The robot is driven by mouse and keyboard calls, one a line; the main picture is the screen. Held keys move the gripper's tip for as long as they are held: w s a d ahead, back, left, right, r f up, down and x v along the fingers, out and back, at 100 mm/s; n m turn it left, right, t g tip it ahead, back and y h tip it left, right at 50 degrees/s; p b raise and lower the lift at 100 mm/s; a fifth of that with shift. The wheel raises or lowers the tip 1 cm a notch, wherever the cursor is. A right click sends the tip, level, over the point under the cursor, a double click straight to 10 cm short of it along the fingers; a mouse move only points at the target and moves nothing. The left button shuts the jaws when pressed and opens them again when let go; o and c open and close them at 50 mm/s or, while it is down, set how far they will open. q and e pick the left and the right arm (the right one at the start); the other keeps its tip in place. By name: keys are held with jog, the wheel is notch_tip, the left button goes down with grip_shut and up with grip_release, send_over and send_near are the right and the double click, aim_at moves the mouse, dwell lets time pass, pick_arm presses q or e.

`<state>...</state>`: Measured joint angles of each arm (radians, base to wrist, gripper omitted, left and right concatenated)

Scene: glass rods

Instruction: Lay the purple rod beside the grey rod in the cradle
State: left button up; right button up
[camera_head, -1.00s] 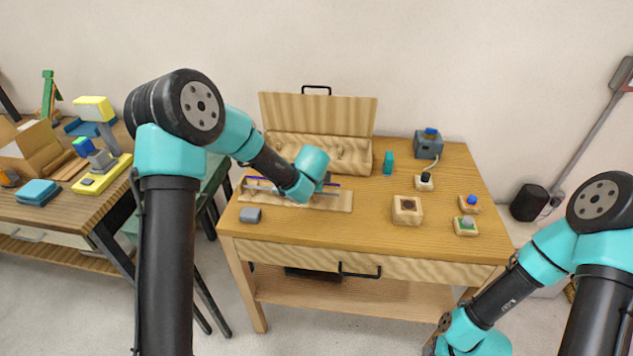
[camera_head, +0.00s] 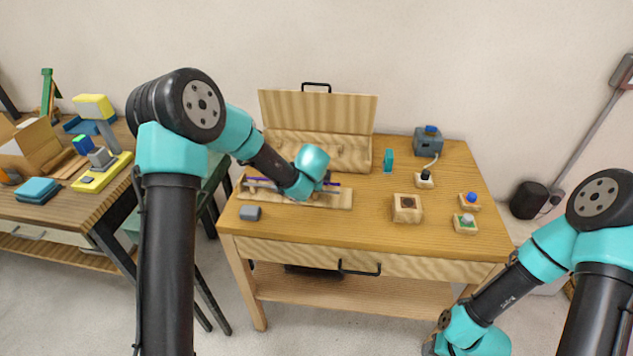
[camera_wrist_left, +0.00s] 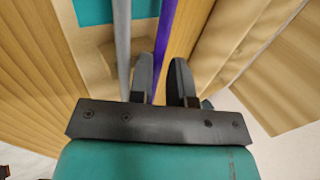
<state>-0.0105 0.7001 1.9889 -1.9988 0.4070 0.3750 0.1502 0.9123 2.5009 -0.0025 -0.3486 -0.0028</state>
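In the left wrist view, the purple rod (camera_wrist_left: 163,60) passes between the fingers of my left gripper (camera_wrist_left: 162,70), which look a little apart, with a narrow gap on the right of the rod. The grey rod (camera_wrist_left: 122,45) is outside the left finger. In the head view, my left wrist hides the middle of both rods. My right gripper is out of frame.
An open wooden case (camera_head: 318,115) stands behind the cradle. The front middle of the table is clear.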

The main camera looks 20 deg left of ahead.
pick_arm(q)
jog(key=shift+o, duration=1.1)
jog(key=shift+s+f, duration=0.15)
jog(key=shift+f, duration=0.15)
jog(key=shift+s+f, duration=0.1)
jog(key=shift+s, duration=0.1)
jog(key=w+v, duration=0.1)
jog(key=v, duration=1.6)
jog(key=shift+s+r, duration=0.25)
jog(key=shift+r, duration=0.4)
jog(key=shift+a+f, duration=0.1)
